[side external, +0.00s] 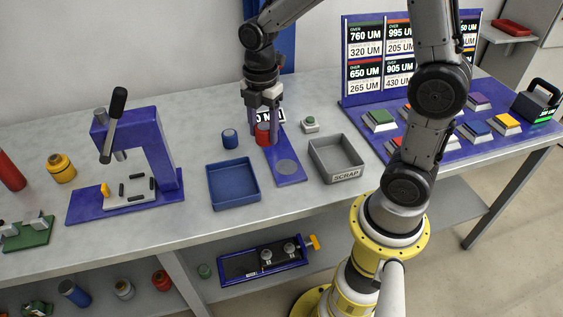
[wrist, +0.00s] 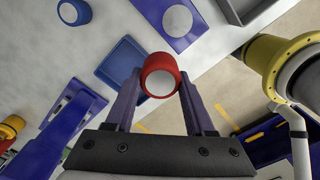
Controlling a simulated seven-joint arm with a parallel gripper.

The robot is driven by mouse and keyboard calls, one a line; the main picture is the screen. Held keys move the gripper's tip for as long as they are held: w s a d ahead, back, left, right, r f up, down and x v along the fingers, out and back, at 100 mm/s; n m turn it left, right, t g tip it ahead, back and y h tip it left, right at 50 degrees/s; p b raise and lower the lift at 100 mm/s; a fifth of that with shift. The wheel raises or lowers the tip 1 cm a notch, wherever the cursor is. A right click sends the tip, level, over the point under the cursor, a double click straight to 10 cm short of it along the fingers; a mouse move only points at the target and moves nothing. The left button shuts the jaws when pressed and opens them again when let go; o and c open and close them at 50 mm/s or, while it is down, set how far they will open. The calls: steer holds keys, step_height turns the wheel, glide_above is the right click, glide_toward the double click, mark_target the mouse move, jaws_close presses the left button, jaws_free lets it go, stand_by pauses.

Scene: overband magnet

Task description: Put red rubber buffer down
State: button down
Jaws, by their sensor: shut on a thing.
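The red rubber buffer (side external: 263,136) is a short red cylinder with a pale end face, which shows in the wrist view (wrist: 160,82). My gripper (side external: 264,122) is shut on it, one finger on each side, and it also shows in the wrist view (wrist: 158,88). In the side view the buffer overlaps the far part of a blue plate (side external: 293,178) with a grey disc (side external: 287,166) nearer the front. I cannot tell whether the buffer touches the plate. A sign behind the gripper is partly hidden.
A blue cylinder (side external: 230,139) and a blue tray (side external: 232,204) are left of the plate. A blue lever press (side external: 150,150) stands further left.

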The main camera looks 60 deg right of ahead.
steer(key=s+d+r+m, duration=0.1)
steer(key=s, duration=1.6)
steer(key=w+d+f, duration=0.1)
steer(key=w+f, duration=0.2)
steer(key=w, duration=0.1)
steer(key=w+d+f, duration=0.1)
steer(key=w+f, duration=0.1)
steer(key=w, duration=0.3)
steer(key=w+d+f, duration=0.1)
steer(key=w+f, duration=0.2)
steer(key=w, duration=0.1)
steer(key=shift+w+d+f, duration=0.2)
steer(key=shift+d+f, duration=0.15)
steer(key=shift+d, duration=0.05)
steer(key=shift+w+f, duration=0.2)
steer(key=shift+f, duration=1.5)
steer(key=shift+f, duration=0.25)
steer(key=shift+c, duration=1.3)
jaws_free()
steer(key=shift+r, duration=0.15)
